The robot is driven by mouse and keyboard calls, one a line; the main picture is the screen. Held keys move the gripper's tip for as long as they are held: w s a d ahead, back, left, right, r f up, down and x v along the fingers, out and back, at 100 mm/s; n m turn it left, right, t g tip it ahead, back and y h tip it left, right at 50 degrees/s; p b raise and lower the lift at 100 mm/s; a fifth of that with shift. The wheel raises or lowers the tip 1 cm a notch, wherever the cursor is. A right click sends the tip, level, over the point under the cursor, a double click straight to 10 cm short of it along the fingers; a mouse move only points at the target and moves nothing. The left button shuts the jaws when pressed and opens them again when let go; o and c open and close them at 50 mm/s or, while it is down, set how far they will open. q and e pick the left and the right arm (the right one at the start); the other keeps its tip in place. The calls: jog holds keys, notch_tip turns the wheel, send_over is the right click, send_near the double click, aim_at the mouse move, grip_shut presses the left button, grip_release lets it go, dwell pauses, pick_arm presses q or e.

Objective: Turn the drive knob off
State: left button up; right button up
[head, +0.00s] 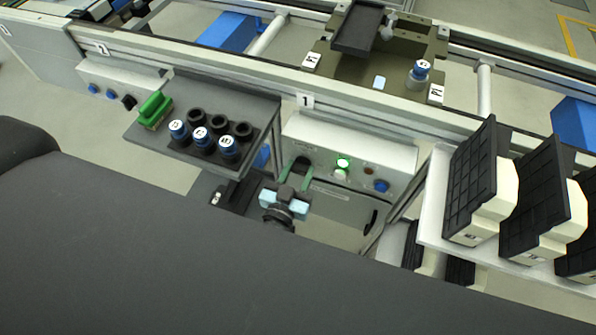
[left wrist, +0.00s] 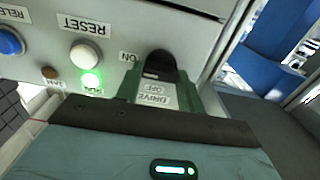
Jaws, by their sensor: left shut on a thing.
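The drive knob (left wrist: 160,64) is black and sits on the light control box (head: 400,158) under the sign 1. In the left wrist view the box's lettering is upside down, with ON beside the knob and a DRIVE OFF label near it. My left gripper (head: 296,174) has its green fingers shut on the knob, one on each side; the fingers also show in the left wrist view (left wrist: 161,86). I cannot tell which way the knob points. A green lamp (left wrist: 91,80) on the box is lit. My right gripper is not in view.
Beside the knob are a white RESET button (left wrist: 86,55) and a blue button (head: 381,186). A grey shelf (head: 262,108) with blue and black cylinders and a green part (head: 153,108) stands left. A rack (head: 433,200) with black-faced bins stands right.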

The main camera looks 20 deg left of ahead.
pick_arm(q)
jog(key=shift+n, duration=0.3)
jog(key=n, duration=0.3)
jog(key=shift+a+n, duration=0.1)
jog(key=shift+n, duration=0.3)
jog(key=n, duration=0.3)
jog(key=shift+f+n+b, duration=0.15)
jog(key=shift+n+b, duration=0.15)
jog(key=shift+b, duration=0.05)
jog(key=n+b, duration=0.1)
jog(key=n, duration=0.3)
jog(key=n+b, duration=0.1)
jog(key=n, duration=0.4)
jog(key=shift+a+f+n, duration=0.1)
jog(key=shift+n, duration=0.3)
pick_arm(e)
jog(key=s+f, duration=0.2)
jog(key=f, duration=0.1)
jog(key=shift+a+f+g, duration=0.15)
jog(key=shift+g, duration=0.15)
pick_arm(q)
jog(key=o, duration=1)
